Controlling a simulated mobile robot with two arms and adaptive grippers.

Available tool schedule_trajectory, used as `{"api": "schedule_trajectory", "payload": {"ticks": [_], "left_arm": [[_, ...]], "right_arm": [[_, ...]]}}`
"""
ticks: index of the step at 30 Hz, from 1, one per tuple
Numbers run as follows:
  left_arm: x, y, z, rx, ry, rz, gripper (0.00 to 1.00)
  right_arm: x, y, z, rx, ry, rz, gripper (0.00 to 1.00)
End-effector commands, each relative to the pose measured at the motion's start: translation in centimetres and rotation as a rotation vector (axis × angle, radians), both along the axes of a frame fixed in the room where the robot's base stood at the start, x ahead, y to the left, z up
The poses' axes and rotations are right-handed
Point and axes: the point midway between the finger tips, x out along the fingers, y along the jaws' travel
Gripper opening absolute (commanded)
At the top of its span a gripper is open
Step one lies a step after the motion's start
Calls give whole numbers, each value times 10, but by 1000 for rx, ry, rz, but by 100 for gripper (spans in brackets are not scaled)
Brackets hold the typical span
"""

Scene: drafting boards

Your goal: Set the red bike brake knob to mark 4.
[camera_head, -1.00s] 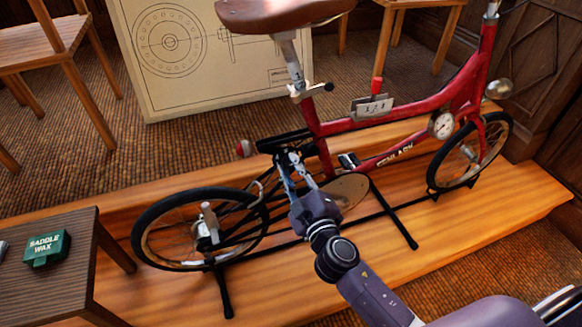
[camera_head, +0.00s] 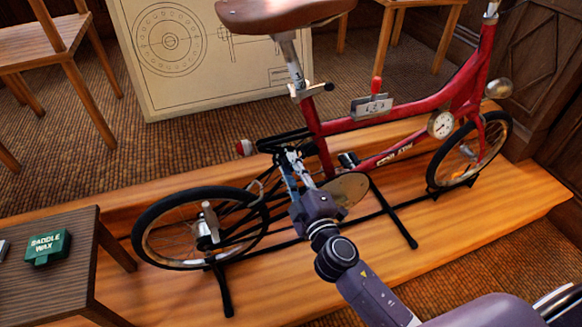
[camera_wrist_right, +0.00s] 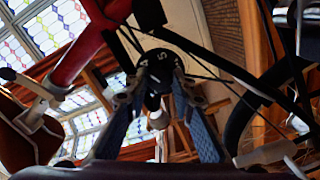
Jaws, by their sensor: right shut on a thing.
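The red bike (camera_head: 400,105) stands on a wooden platform. Its brake knob (camera_wrist_right: 158,58) is a dark round dial with pale figures, one looking like a 5, in the right wrist view. The blue-grey fingers of my right gripper (camera_wrist_right: 160,84) are closed around the knob's narrow dark middle. In the head view my right gripper (camera_head: 291,160) is at the frame behind the seat post, and its fingers and arm hide the knob. I cannot read which mark the knob points to. My left gripper is not in view.
A small table (camera_head: 75,285) with a green saddle wax tin (camera_head: 47,247) stands at the left. The rear wheel (camera_head: 165,245) and black stand legs are close to my right arm. A drawing board (camera_head: 215,75) and wooden chairs stand behind. Cables cross near the knob.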

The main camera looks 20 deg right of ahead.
Motion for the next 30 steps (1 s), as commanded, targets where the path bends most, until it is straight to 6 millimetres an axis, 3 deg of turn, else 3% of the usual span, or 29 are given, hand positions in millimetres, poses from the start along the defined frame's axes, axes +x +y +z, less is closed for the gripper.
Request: {"api": "schedule_trajectory", "payload": {"ticks": [5,17,30], "left_arm": [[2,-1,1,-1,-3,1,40],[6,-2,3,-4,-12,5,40],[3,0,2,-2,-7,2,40]], "right_arm": [[0,0,-1,1,1,0,39],[-6,0,-1,2,1,0,40],[-76,-3,-2,4,6,-3,40]]}}
